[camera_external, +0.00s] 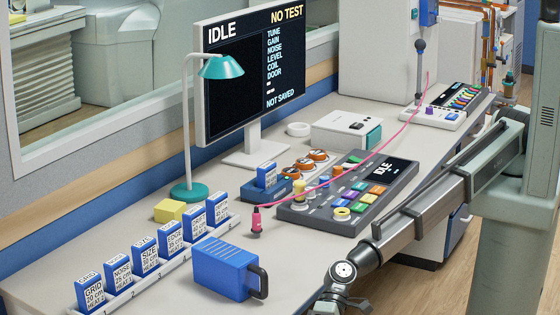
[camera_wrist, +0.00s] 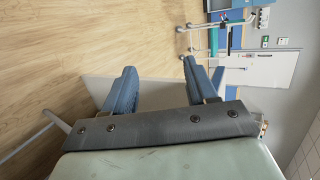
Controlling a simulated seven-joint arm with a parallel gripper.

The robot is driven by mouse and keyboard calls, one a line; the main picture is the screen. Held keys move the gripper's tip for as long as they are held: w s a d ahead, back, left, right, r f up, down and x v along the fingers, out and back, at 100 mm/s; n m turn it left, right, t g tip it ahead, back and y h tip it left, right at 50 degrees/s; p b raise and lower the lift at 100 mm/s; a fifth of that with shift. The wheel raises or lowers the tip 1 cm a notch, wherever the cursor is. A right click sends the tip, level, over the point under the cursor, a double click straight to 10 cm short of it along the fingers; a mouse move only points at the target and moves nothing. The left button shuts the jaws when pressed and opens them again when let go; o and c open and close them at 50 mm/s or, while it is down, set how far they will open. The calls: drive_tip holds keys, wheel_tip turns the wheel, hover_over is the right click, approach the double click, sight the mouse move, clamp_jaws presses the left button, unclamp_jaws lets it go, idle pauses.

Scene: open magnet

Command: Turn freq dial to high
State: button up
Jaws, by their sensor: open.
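A dark grey control console (camera_external: 289,211) sits on the desk, with a small screen reading IDLE, coloured buttons and several knobs. Orange-topped round knobs (camera_external: 317,155) stand just behind the console. No label reading freq is legible, so I cannot tell which knob is that dial or its setting. My gripper (camera_external: 342,304) is at the bottom edge of the external view, partly cut off, in front of the desk and apart from the console. In the wrist view my gripper (camera_wrist: 164,80) has its two blue fingers spread, with nothing between them.
A monitor (camera_external: 240,125) reads IDLE, NO TEST and NOT SAVED. A teal lamp (camera_external: 220,68), a blue box with a black handle (camera_external: 222,270) and a rack of blue labelled blocks (camera_external: 145,255) are left of the console. A pink cord crosses the console. Wooden floor (camera_wrist: 70,55) is open.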

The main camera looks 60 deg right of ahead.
drive_tip(key=w+a+r+m+t+y, duration=0.1)
drive_tip(key=a+r+y, duration=0.15)
drive_tip(key=r, duration=0.95)
drive_tip(key=w+a+r+m+y, duration=0.15)
drive_tip(key=a+r, duration=0.25)
drive_tip(key=r, duration=0.8)
drive_tip(key=w+d+r+n+t+y, duration=0.1)
drive_tip(key=w+d+r, duration=0.15)
drive_tip(key=r, duration=0.35)
drive_tip(key=w+d+r+n+y, duration=0.1)
drive_tip(key=w+d+r, duration=0.15)
drive_tip(key=r, duration=0.35)
drive_tip(key=n+h, duration=1.4)
drive_tip(key=n, duration=0.3)
hover_over(310, 189)
drive_tip(key=d, duration=0.6)
wheel_tip(310, 189, down, 12)
drive_tip(key=shift+t, duration=0.3)
drive_tip(key=x, duration=1.3)
drive_tip(key=shift+a+f, duration=0.15)
drive_tip(key=shift+a, duration=0.1)
